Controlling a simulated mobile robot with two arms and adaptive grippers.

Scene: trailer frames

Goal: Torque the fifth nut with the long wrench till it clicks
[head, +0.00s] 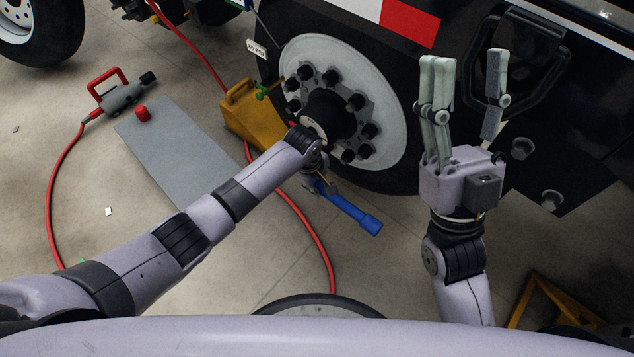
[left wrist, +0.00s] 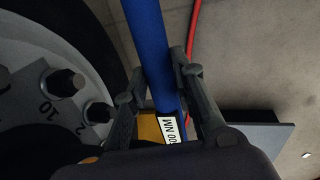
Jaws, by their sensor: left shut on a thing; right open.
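The long blue wrench (head: 349,208) extends down and right from my left gripper (head: 318,172), in front of the wheel's lower edge. In the left wrist view the left gripper (left wrist: 158,85) is shut on the blue shaft (left wrist: 148,40), beside a white label ending "00 NM" (left wrist: 168,130). The wheel (head: 398,70) has a ring of dark nuts (head: 357,102) around a black hub. My forearm and hand hide part of it, and I cannot see the wrench's other end on any nut. Rim numbers 10 and 2 show near nuts (left wrist: 97,114) in the wrist view. My right gripper (head: 466,75) is open and empty, fingers up.
A yellow wheel chock (head: 255,118) stands against the tyre. A yellow frame (head: 545,295) is at lower right, beneath the dark truck body.

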